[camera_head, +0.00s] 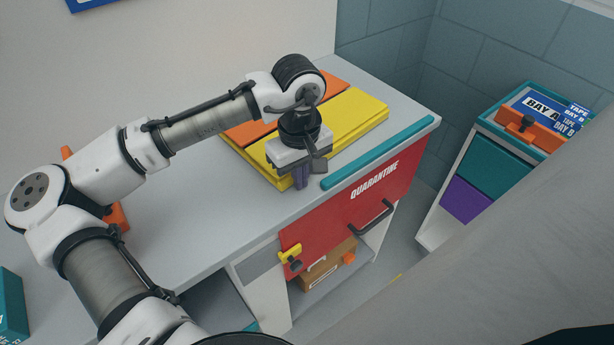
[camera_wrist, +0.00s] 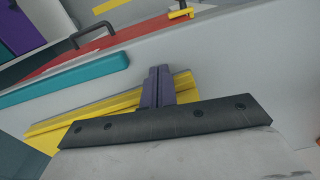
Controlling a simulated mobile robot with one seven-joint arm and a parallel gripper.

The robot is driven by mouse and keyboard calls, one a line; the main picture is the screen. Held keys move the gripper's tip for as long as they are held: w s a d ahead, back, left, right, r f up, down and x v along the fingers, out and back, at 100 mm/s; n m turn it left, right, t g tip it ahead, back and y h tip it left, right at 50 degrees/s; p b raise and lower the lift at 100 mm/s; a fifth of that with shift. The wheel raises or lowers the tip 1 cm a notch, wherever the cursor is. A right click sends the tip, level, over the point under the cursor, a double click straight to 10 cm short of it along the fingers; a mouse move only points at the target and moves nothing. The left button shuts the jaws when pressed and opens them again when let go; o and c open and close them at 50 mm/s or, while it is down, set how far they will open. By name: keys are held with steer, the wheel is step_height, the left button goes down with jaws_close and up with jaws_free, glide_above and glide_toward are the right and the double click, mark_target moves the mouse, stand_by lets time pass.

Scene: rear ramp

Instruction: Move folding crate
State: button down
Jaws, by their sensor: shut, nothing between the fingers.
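A flat yellow panelled thing (camera_head: 357,114), which looks like the folding crate folded down, lies on the grey counter. Orange panels (camera_head: 326,83) lie along its far side, and I cannot tell whether they are part of it. My gripper (camera_head: 303,184) points down at the yellow thing's near edge, with its purple fingers shut and empty. In the wrist view the shut fingers (camera_wrist: 157,88) stand in front of the yellow edge (camera_wrist: 85,118). I cannot tell whether they touch it. My arm and wrist hide part of the panels.
A teal bar (camera_head: 378,152) runs along the counter's front edge (camera_head: 225,255). Below is a red QUARANTINE door (camera_head: 345,210) with a dark handle (camera_head: 375,217) and a yellow latch (camera_head: 290,253). A carton (camera_head: 325,268) sits underneath. A shelf unit (camera_head: 475,185) stands right.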

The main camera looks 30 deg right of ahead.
steer(key=shift+w, duration=0.1)
steer(key=w+p, duration=0.3)
steer(key=w, duration=0.6)
steer(key=shift+w+r, duration=0.1)
steer(key=shift+w, duration=0.7)
